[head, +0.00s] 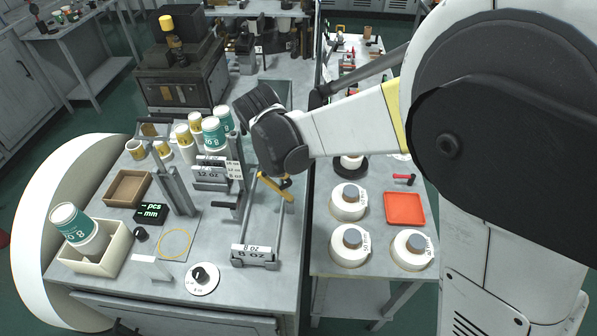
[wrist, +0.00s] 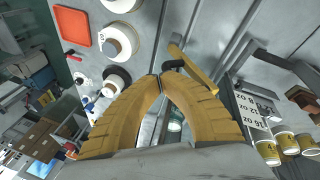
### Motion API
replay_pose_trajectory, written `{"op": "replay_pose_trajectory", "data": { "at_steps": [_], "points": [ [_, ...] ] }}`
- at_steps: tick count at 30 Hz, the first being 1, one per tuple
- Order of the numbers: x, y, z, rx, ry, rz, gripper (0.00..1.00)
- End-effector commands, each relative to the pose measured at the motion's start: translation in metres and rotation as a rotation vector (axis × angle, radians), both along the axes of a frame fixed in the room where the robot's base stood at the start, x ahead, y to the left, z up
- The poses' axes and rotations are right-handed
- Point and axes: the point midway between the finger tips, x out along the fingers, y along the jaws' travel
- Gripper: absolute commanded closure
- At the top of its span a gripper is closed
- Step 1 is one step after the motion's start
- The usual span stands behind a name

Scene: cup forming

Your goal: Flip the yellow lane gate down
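In the head view, my wrist hides much of the fingers.
An "8 OZ" block (head: 254,256) stands at the near end of the lane. Several cups stand behind the lane at left, and a cup sits in a cream bin (head: 98,262). White spools and a red tray (head: 404,208) are on the right bench.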

Motion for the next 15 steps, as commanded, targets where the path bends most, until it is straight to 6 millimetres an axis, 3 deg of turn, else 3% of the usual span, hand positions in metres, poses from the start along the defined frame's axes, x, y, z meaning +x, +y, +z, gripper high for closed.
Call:
{"op": "replay_pose_trajectory", "data": {
  "at_steps": [15],
  "points": [
    [0.0005,0.0121,-0.0007,0.004,0.000,-0.001,1.00]
  ]
}}
